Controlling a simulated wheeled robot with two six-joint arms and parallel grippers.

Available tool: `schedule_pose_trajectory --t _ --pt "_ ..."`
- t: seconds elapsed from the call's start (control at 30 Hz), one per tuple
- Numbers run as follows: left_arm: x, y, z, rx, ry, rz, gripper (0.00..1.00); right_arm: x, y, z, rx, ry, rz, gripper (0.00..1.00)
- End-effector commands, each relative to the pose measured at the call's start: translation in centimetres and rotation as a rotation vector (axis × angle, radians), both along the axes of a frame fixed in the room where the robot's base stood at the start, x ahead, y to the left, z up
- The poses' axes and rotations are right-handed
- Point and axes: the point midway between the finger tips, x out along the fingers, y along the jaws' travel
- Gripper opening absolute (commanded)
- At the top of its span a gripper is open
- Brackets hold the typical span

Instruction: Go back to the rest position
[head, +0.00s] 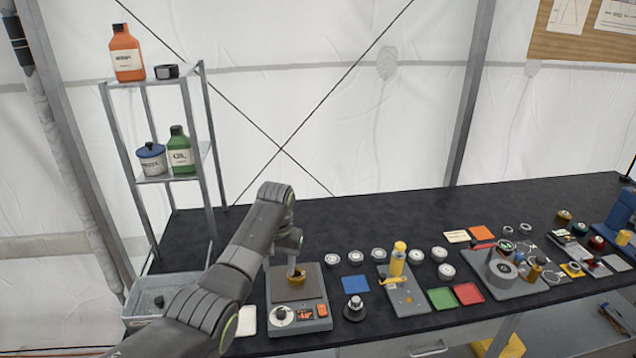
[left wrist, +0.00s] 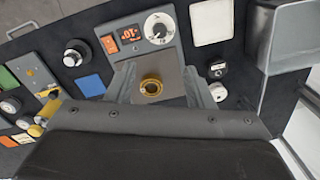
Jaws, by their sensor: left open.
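My left arm comes in from the left in the head view, and its gripper (head: 294,264) points down over the square plate of a grey scale (head: 284,318). A brass ring (head: 297,276) lies on that plate, right under the gripper, which partly covers it. In the left wrist view the brass ring (left wrist: 151,87) sits on the plate between the open, spread fingers, with clear space on both sides. The scale's display is lit orange, and a round dial is beside it. My right gripper is not in view.
A grey bin (head: 165,281) is left of the scale. A metal shelf (head: 168,178) with bottles stands behind my arm. The bench's back strip is clear.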

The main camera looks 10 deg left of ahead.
Motion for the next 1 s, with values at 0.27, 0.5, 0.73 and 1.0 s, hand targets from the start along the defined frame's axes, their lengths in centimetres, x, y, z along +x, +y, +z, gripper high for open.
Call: schedule_pose_trajectory --t 0.27,0.5,0.73,1.0 --pt "-4.1 2.7 -6.4 -0.017 -0.041 0.019 0.48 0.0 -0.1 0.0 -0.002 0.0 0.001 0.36" --pt "-11.3 6.1 -12.1 -0.023 -0.105 0.049 0.48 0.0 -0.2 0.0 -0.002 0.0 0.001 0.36" --pt "-19.8 9.1 -15.0 -0.009 -0.167 0.077 0.48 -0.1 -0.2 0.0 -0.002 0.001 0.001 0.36" --pt "-30.9 11.8 -14.8 0.027 -0.237 0.104 0.48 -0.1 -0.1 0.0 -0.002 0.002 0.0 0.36"
